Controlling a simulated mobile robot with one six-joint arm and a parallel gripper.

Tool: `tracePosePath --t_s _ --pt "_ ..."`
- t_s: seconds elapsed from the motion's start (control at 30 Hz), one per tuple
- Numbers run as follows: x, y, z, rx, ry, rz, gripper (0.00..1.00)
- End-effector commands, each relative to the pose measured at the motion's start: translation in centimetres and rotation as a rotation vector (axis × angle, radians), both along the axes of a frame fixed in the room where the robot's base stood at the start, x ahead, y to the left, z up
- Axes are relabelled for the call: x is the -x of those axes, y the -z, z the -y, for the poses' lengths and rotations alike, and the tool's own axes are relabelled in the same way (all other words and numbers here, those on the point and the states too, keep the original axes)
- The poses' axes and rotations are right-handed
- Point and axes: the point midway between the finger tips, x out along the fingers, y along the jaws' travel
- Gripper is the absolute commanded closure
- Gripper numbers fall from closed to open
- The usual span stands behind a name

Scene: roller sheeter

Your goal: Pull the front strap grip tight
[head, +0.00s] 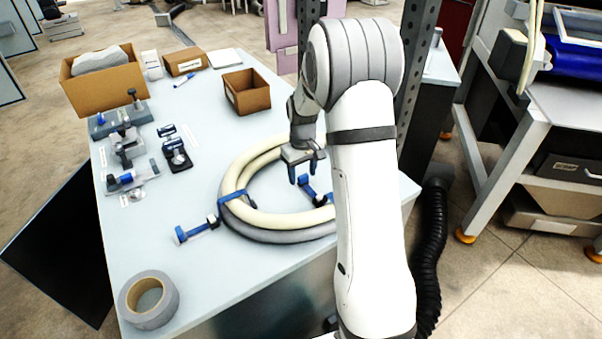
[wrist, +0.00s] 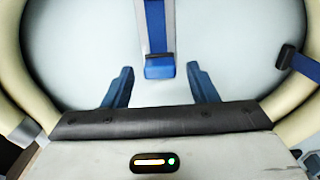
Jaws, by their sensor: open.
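A blue strap grip (wrist: 160,70) ends a pale strap with a blue stripe that comes in from the top of the wrist view. The same grip seems to show in the head view (head: 303,181), inside the coiled cream and grey hose (head: 255,221). My gripper (head: 305,172) is open above the inside of the coil. In the wrist view the grip appears between the blue fingertips, with clear gaps on both sides. A second blue grip (head: 181,235) lies on the table left of the coil, its strap running to a blue band round the hose (head: 232,196).
A grey tape roll (head: 149,299) lies at the table's front left. Clamp fixtures (head: 122,150), a small open box (head: 247,92) and a larger carton (head: 103,84) stand farther back. A perforated post (head: 414,70) rises behind my arm. The table's front middle is clear.

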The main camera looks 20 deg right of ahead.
Motion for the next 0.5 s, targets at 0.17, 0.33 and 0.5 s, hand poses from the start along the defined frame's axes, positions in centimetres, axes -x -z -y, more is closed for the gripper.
tracePosePath --t_s 0.17,0.33,0.5 --pt "-0.1 -2.7 0.0 0.001 0.000 0.007 0.47" --pt "0.0 -5.5 0.0 0.001 0.001 0.004 0.47" --pt "0.0 -7.1 0.0 0.000 0.000 0.003 0.47"
